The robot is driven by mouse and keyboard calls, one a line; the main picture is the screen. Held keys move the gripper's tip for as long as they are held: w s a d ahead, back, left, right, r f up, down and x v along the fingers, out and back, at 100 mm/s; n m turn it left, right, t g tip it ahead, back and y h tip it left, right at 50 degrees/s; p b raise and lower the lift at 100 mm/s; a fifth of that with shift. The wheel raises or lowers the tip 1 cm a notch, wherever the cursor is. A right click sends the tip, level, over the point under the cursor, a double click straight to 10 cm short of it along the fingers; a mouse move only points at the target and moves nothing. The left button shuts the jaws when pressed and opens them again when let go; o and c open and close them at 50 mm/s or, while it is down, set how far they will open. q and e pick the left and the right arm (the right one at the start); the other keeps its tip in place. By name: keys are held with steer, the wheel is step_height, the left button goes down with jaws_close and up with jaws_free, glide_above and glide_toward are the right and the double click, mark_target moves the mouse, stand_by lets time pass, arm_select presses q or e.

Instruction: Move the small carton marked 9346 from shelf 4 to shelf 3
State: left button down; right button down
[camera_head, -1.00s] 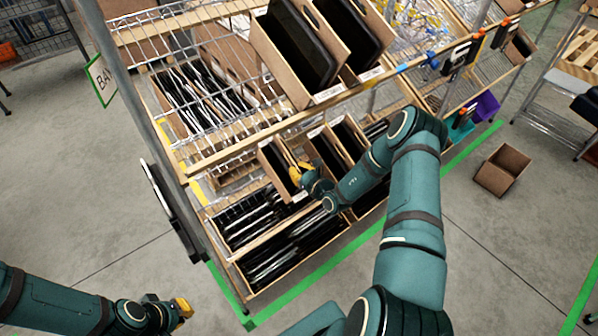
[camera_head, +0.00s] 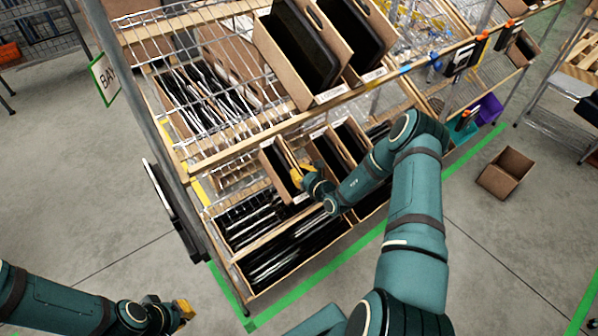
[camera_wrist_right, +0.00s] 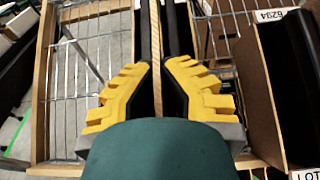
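A small, narrow, tilted carton (camera_head: 274,168) with black contents stands on the lower level of the rack; its number is not readable. My right gripper (camera_head: 303,176) is at its right side. In the right wrist view my right gripper's yellow fingers (camera_wrist_right: 158,68) converge on both sides of a thin cardboard wall (camera_wrist_right: 155,32), with dark pads or contents close against it; they look closed on this wall. The carton still looks seated on the shelf. My left gripper (camera_head: 185,309) is low at the left, away from the rack, its finger opening unclear.
Larger tilted cartons (camera_head: 340,92) stand on the level above. A neighbouring carton (camera_wrist_right: 250,85) has a label, seemingly 6294. Wide boxes with black items (camera_head: 292,262) lie below. A rack post (camera_head: 135,100) stands left. An empty box (camera_head: 505,173) sits on the floor at right.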

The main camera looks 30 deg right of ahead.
stand_by(0.4)
steer(key=c, duration=1.1)
jaws_free()
steer(key=shift+w+a, duration=0.1)
steer(key=shift+o, duration=0.2)
steer(key=shift+f, duration=0.15)
steer(key=shift+s, duration=0.25)
steer(key=v, duration=1.1)
steer(key=shift+s+r, duration=0.2)
steer(key=shift+s, duration=0.1)
